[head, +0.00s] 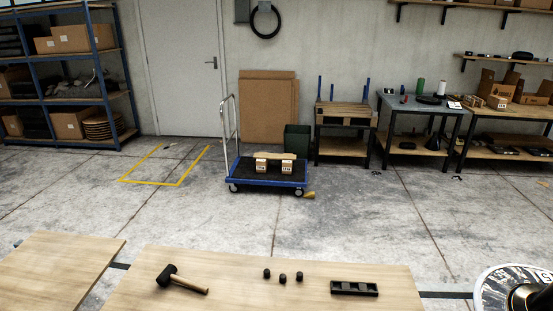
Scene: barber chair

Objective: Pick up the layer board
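I cannot tell for sure which thing is the layer board. Large flat brown boards (267,112) lean upright against the back wall beside the door. Two flat light-wood surfaces lie close in front of me: one at the lower left (62,268) and one at the lower middle (235,285). A narrow gap separates them, and the bottom of the view cuts both off. Neither of my grippers is in view.
A black mallet (181,280), several small black pieces (283,278) and a black tray (354,289) lie on the middle wood surface. A blue platform trolley (268,182) carries small boxes. A dark bin (297,139) stands behind it. Concrete floor between is mostly clear.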

